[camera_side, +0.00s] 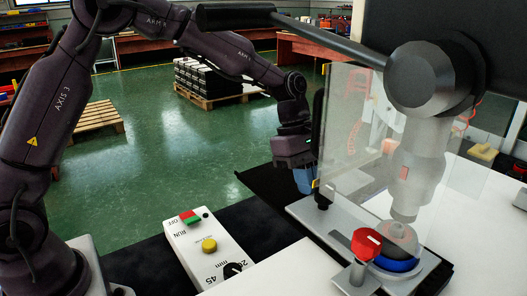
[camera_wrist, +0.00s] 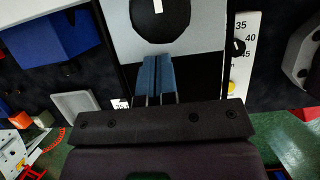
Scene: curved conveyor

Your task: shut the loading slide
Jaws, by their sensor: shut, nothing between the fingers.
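A light grey plate (camera_side: 318,222), which looks like the loading slide, lies under the press in the side view. A small black knob (camera_side: 322,201) stands at its far left end. My gripper (camera_side: 304,180) is just behind that knob, blue fingertips pointing down. In the wrist view my gripper (camera_wrist: 158,78) is shut and empty. Its tips are just short of a round black part with a white mark (camera_wrist: 158,14), on a pale grey surface (camera_wrist: 205,30). I cannot tell whether they touch it. How far the slide is out is unclear.
A clear guard (camera_side: 343,130) stands beside the grey press head (camera_side: 425,75). A control box (camera_side: 190,250) with buttons and a dial is at front left.

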